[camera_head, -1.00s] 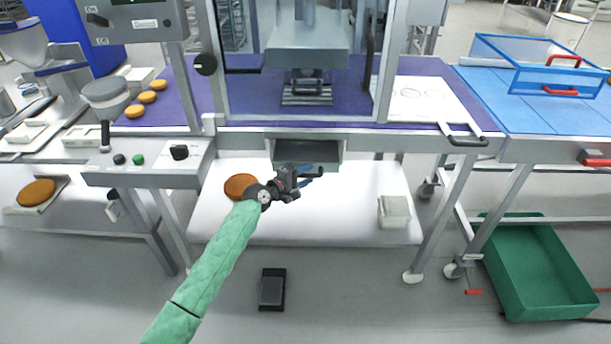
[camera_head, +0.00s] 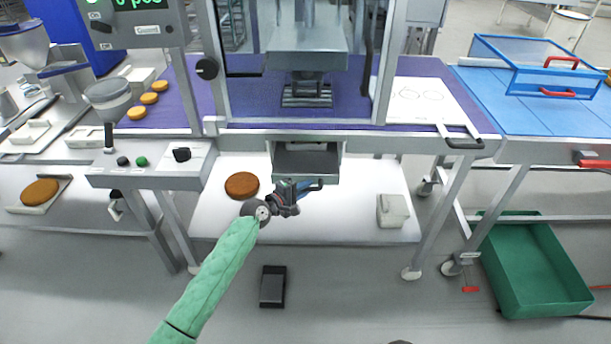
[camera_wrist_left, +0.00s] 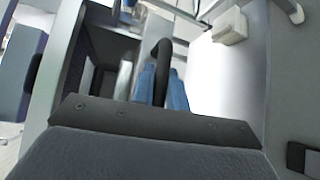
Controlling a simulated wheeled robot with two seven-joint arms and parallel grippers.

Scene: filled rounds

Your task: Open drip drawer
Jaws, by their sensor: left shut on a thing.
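The drip drawer (camera_head: 308,163) is a grey metal drawer under the machine's table, in the middle of the head view. It stands partly pulled out, and its inside shows from above. My left gripper (camera_head: 303,188) is at its front and is shut on the black drawer handle (camera_head: 318,183). In the left wrist view the blue fingers (camera_wrist_left: 161,88) are close together around the black handle (camera_wrist_left: 162,52). The fingers hide part of the handle. My right gripper is not in view.
A white lower shelf (camera_head: 350,215) lies below the drawer, with a brown round (camera_head: 242,185) and a pale block (camera_head: 393,211) on it. A black pedal (camera_head: 272,287) is on the floor. A green crate (camera_head: 530,265) stands at right.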

